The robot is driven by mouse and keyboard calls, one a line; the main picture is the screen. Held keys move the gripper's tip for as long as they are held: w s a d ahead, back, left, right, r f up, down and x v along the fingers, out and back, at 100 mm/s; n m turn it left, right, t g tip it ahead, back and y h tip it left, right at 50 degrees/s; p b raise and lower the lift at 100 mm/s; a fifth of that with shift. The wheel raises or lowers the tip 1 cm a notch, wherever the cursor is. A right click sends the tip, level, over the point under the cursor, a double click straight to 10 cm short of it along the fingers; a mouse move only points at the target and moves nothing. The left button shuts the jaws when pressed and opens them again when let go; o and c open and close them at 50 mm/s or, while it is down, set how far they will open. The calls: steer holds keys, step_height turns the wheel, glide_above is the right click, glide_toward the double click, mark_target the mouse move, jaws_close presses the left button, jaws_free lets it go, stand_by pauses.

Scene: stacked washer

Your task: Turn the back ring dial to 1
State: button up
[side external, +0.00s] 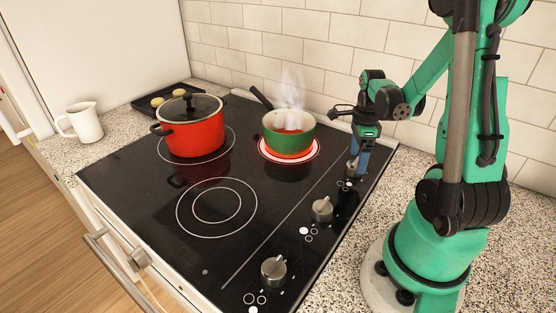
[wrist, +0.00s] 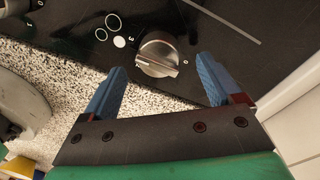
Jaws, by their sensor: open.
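The back dial (wrist: 157,52) is a silver knob on the black cooktop. In the wrist view it lies between my gripper's two blue fingers (wrist: 161,70). The marks 0 and 3 show beside it; I cannot make out a 1. I cannot tell whether the fingers touch the knob. The back ring (side external: 263,152) glows red under a green and cream pot (side external: 287,121), which steams.
A middle dial (side external: 321,209) and a front dial (side external: 273,269) sit along the cooktop (side external: 150,205) edge. A red lidded pot (side external: 194,134) stands at the left. A white jug (side external: 86,123) and black tray (side external: 147,106) are beyond it. A tiled wall (side external: 310,45) is behind.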

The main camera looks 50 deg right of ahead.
steer(key=shift+f, duration=1)
jaws_close()
